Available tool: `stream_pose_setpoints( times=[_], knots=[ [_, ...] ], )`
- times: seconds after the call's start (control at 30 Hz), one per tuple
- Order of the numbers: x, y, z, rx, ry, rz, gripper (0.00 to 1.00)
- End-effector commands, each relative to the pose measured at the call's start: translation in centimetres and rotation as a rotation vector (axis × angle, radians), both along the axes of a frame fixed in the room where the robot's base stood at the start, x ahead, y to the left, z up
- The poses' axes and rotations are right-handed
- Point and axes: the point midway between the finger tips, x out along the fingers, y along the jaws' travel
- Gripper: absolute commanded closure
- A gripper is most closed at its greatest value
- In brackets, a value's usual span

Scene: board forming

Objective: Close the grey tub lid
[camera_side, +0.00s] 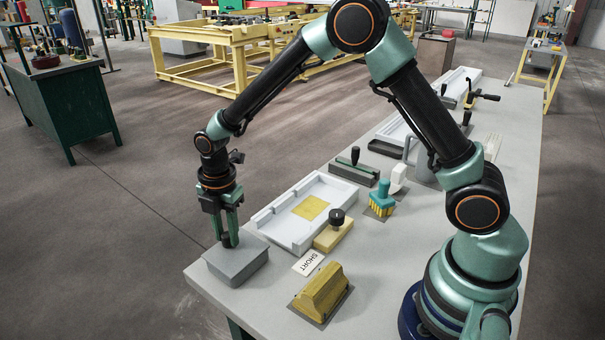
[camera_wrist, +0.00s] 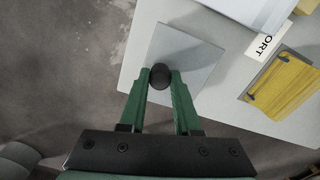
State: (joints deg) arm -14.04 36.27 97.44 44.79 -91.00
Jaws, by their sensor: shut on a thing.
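The grey tub (camera_side: 236,270) stands at the near left corner of the table, with its flat grey lid (camera_side: 233,256) on top in the side view. The lid also shows from above in the wrist view (camera_wrist: 190,58). My gripper (camera_side: 229,240) is over the lid, its green fingers pointing down. In the wrist view my gripper (camera_wrist: 160,76) is shut on the lid's round black knob (camera_wrist: 160,79), one finger on each side. The lid appears to lie on the tub; whether a thin gap remains is too small to tell.
A white tray (camera_side: 262,217) with a yellow sheet (camera_side: 311,208) lies behind the tub. A yellow block with a black knob (camera_side: 333,237), a "SHORT" card (camera_side: 308,263) and a yellow wedge block (camera_side: 320,291) are to the right. The table edge is close on the left.

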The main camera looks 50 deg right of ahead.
Motion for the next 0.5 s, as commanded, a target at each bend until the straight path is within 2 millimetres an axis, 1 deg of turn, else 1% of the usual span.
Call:
stream_pose_setpoints(
  times=[0.23,0.27,0.3,0.33,0.5],
  knots=[
    [0.19,-0.05,-0.19,-0.006,0.024,-0.002,1.0],
    [0.19,-0.05,-0.19,-0.006,0.024,-0.002,0.61],
    [0.19,-0.05,-0.19,-0.006,0.024,-0.002,0.46],
    [0.19,-0.05,-0.19,-0.006,0.024,-0.002,0.39],
    [0.17,-0.04,-0.19,-0.006,0.024,-0.001,0.39]
  ],
)
